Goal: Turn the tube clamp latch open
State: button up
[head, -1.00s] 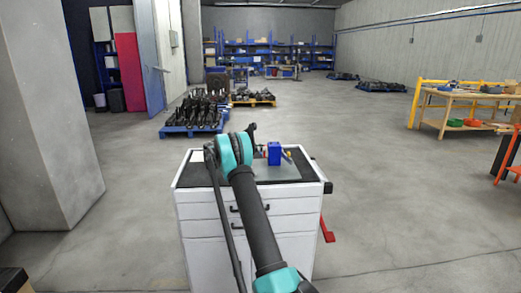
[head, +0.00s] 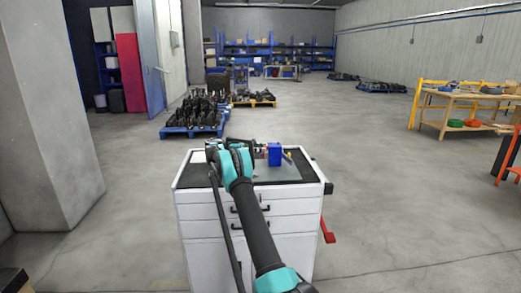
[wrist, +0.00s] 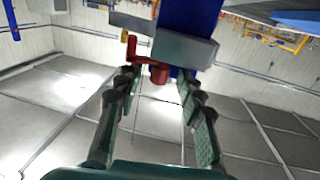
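The tube clamp shows in the wrist view as a blue block (wrist: 190,18) with a grey block (wrist: 186,50) beside it. A dark red latch (wrist: 159,73), with a bent arm and a yellow piece (wrist: 125,37) near it, sits by the grey block. My gripper (wrist: 157,80) is open, with one finger on each side of the latch's red end; I cannot tell whether either finger touches it. In the head view the blue clamp (head: 275,154) stands on the cabinet top, and my arm hides most of the gripper and the latch.
The white drawer cabinet (head: 205,215) has a dark top with a grey plate (head: 277,174). A yellow piece (head: 289,157) shows just right of the blue clamp. Loaded pallets and a wooden workbench (head: 465,102) stand well away. The floor around the cabinet is open.

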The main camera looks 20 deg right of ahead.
notch_tip(320, 180, up, 10)
dwell(0.7)
jog(key=shift+s, duration=0.1)
